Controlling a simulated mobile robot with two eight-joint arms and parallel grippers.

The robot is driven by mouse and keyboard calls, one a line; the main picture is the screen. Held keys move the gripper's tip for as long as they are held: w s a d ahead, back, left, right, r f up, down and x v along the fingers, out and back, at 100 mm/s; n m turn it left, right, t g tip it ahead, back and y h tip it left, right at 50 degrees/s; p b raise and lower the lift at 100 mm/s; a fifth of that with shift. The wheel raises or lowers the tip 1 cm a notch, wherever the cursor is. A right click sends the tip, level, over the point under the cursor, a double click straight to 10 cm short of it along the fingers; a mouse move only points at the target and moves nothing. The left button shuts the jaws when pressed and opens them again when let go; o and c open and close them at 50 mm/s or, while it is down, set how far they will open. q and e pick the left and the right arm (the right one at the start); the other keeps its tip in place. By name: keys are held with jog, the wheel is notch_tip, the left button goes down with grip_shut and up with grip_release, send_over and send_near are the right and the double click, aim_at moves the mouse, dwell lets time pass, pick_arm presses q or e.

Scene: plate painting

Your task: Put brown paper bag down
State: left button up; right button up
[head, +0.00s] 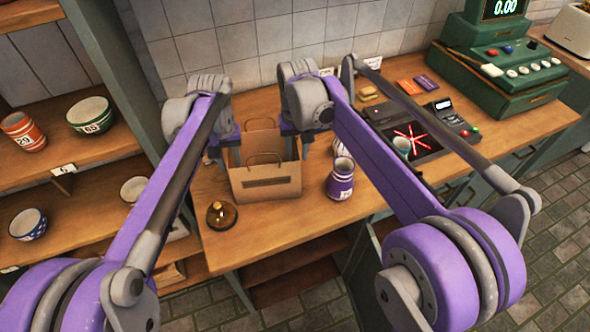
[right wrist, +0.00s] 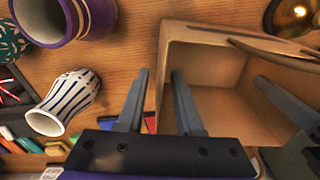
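The brown paper bag (head: 266,184) stands upright on the wooden counter, its open top and handles facing up. My right gripper (head: 298,150) is at the bag's right side. In the right wrist view, the right gripper's (right wrist: 159,72) two fingers are apart, one inside the bag (right wrist: 225,75) and one outside, with the bag's side wall between them. My left gripper (head: 224,150) is at the bag's left side. One of its fingers (right wrist: 283,98) shows over the bag's opening in the right wrist view; its other finger is not clear.
A purple-striped vase (head: 341,181) stands close right of the bag. A small brass bell (head: 221,215) is at the front left. Pottery shelves are at left.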

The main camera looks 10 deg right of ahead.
dwell(0.3)
pick_arm(q)
notch_tip(320, 180, up, 12)
jog(key=shift+f, duration=0.1)
pick_arm(e)
notch_tip(320, 180, up, 12)
jog(key=shift+r, duration=0.1)
dwell(0.6)
pick_arm(q)
jog(key=shift+s, duration=0.1)
pick_arm(e)
jog(key=shift+s, duration=0.1)
dwell(0.3)
